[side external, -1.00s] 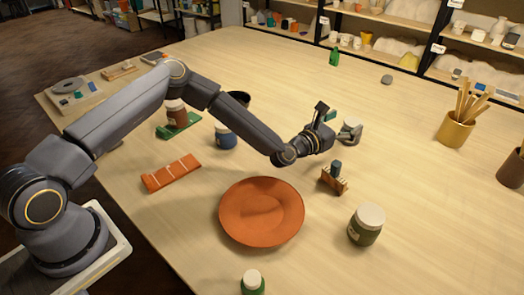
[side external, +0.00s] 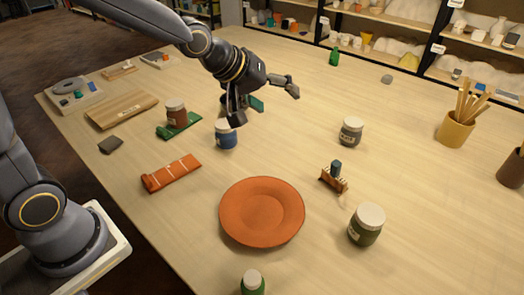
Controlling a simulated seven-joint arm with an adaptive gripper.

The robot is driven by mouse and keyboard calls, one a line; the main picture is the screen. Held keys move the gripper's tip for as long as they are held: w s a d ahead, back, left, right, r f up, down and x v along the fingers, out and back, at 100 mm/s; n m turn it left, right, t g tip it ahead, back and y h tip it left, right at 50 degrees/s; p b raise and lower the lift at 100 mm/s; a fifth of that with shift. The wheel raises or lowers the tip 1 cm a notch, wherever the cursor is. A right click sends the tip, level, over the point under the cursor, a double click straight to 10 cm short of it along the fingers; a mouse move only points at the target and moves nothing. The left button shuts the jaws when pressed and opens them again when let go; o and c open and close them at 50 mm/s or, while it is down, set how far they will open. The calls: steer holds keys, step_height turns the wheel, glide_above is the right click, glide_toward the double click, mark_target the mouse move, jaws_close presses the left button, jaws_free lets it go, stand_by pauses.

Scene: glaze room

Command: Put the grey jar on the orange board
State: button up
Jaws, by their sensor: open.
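The grey jar (side external: 350,132) has a pale lid and stands upright on the table, right of centre. The orange board (side external: 171,173) lies flat at the left, with pale stripes across it and nothing on it. My gripper (side external: 265,107) is open and empty, raised above the table between the two, to the left of the grey jar and clear of it. One finger overlaps the area just above the blue jar (side external: 226,138) in the picture; I cannot tell how close they are.
A brown jar (side external: 176,112) stands on a green board (side external: 179,126). A wooden board (side external: 122,109) lies far left.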

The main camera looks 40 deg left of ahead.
steer(key=s+a+r+m+g+y, duration=0.1)
steer(key=s+a+r+m+y, duration=0.1)
steer(key=s+a, duration=0.5)
steer(key=s+r+m, duration=0.1)
steer(key=s, duration=0.2)
steer(key=shift+s+a+r, duration=0.15)
steer(key=shift+s+a, duration=0.1)
steer(key=shift+a, duration=0.05)
steer(key=shift+o, duration=0.7)
steer(key=s+a+m+g, duration=0.2)
steer(key=s+a+m, duration=0.1)
steer(key=s, duration=1)
steer(key=shift+a+f+m, duration=0.3)
steer(key=shift+a+f, duration=0.15)
steer(key=shift+a, duration=0.3)
